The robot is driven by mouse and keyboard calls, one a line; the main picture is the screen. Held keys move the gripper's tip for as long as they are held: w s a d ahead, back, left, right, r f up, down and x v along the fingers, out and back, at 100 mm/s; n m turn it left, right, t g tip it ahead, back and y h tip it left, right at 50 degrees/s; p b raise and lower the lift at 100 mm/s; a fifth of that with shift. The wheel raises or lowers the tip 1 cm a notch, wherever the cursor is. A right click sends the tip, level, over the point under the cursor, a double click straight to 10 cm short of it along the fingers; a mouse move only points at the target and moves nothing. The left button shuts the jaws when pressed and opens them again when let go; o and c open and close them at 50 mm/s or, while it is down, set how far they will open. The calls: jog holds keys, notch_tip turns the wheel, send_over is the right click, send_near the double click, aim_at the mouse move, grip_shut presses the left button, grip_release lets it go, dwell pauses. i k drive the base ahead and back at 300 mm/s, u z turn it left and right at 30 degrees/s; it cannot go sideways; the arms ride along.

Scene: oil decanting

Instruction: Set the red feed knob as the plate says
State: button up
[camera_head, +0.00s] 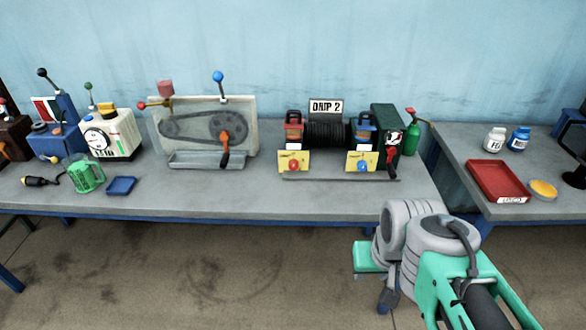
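The red feed knob (293,165) sits on the left yellow plate (284,161) at the front of a dark machine on the grey bench. A blue knob (362,166) sits on the right yellow plate (353,160). Above the machine stands a white sign plate (326,106) that reads "DRIP 2". The knob's pointer and scale marks are too small to read. My gripper (378,278) is at the lower right, in front of the bench and well apart from the red knob. Its fingers are mostly hidden by my wrist, so its opening cannot be told.
A belt-and-pulley machine (238,103) with an orange-and-black crank stands left of the knobs. A green oil can (411,139) stands to the right. A thin grey rail (330,179) runs in front of the knobs. A red tray (489,183) is on the right bench, past a gap.

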aim_at(293, 164)
jog(key=k, duration=0.5)
jog(key=u, duration=1.25)
jog(key=i, duration=1.9)
jog(key=z, duration=0.7)
